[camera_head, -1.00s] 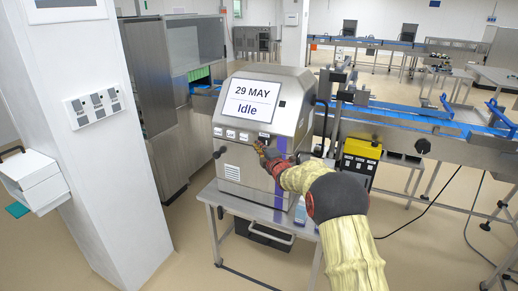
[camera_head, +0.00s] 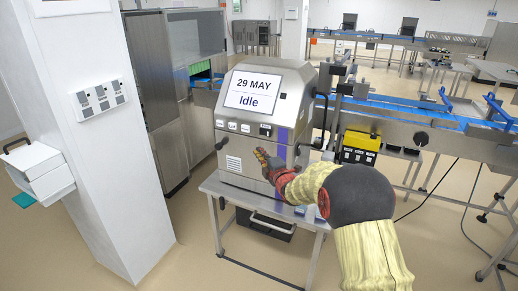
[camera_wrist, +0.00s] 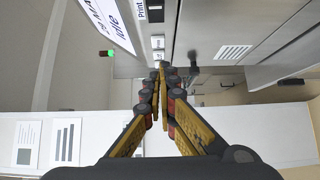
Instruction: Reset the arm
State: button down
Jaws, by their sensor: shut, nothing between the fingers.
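My gripper (camera_head: 262,156) is in front of the steel printer cabinet (camera_head: 238,166), just below its row of labelled buttons (camera_head: 232,126). In the wrist view my gripper (camera_wrist: 160,72) has its fingertips together with nothing between them. The cabinet's screen (camera_head: 252,91) reads "29 MAY" and "Idle". In the wrist view the screen (camera_wrist: 105,22) is partly cut off, and a "Print" label (camera_wrist: 140,10) shows near the top. Whether the fingertips touch the cabinet I cannot tell. My arm comes in from the lower right.
The cabinet stands on a steel table (camera_head: 225,190). A conveyor with blue belts (camera_head: 400,112) and a yellow-topped box (camera_head: 360,142) are to the right. A white pillar (camera_head: 95,160) stands at the left. Open floor (camera_head: 185,255) lies in front.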

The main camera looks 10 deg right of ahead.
dwell(0.4)
jog(key=s+d+f+m+g+h, duration=0.2)
jog(key=s+f+m+g, duration=0.15)
jog(key=f, duration=0.45)
jog(key=s+d+f+m+g+h, duration=0.25)
jog(key=s+f+m, duration=0.2)
jog(key=f, duration=0.25)
jog(key=s+d+m+g, duration=0.25)
jog(key=s+m, duration=0.25)
jog(key=s, duration=0.4)
jog(key=s+a+r+m+g, duration=0.2)
jog(key=s+r+m, duration=0.1)
jog(key=s, duration=0.8)
jog(key=s+a+r+m+g, duration=0.15)
jog(key=s+r, duration=0.25)
jog(key=s, duration=0.8)
jog(key=s+a+r+m+g, duration=0.1)
jog(key=s+r+m+g, duration=0.2)
jog(key=s, duration=0.8)
jog(key=s+a+r+t, duration=0.2)
jog(key=s+r+t, duration=0.1)
jog(key=s+r, duration=0.4)
jog(key=shift+y, duration=0.35)
